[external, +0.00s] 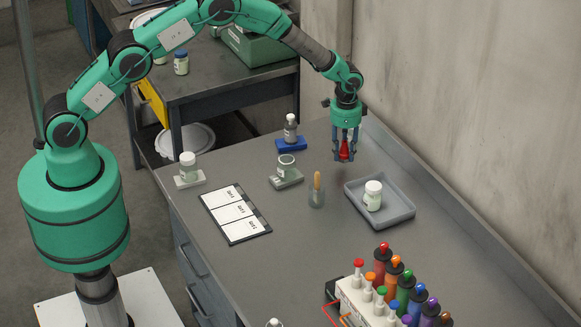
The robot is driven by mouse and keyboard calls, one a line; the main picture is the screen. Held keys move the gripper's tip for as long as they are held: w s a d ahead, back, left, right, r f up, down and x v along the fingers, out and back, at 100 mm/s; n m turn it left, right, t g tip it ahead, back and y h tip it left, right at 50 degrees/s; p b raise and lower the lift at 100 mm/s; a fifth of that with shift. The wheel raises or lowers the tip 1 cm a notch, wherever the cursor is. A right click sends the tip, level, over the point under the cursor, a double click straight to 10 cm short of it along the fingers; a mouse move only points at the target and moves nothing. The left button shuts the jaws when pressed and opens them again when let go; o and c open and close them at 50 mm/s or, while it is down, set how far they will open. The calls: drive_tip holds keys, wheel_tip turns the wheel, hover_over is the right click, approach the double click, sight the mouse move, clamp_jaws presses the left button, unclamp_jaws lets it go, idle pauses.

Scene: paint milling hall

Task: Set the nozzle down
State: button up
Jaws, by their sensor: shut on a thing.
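A red nozzle (344,151) is held between the fingers of my gripper (345,152), which points down. The gripper is shut on the nozzle and is over the far part of the grey bench (290,240), near the wall side. The nozzle looks a little above the bench top, but from this view I cannot tell the exact gap. The fingers hide part of the nozzle.
A blue stand with a bottle (290,130), an open jar (286,166) and a small cup with a stick (316,193) stand left. Several coloured bottles (404,288) fill the front.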

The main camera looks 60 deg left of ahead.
sight(345, 142)
drive_tip(key=shift+f, duration=1.05)
drive_tip(key=shift+f, duration=0.2)
drive_tip(key=o, duration=1.2)
drive_tip(key=shift+c, duration=0.2)
drive_tip(key=shift+r, duration=0.15)
wheel_tip(345, 142, up, 12)
drive_tip(key=shift+r, duration=0.1)
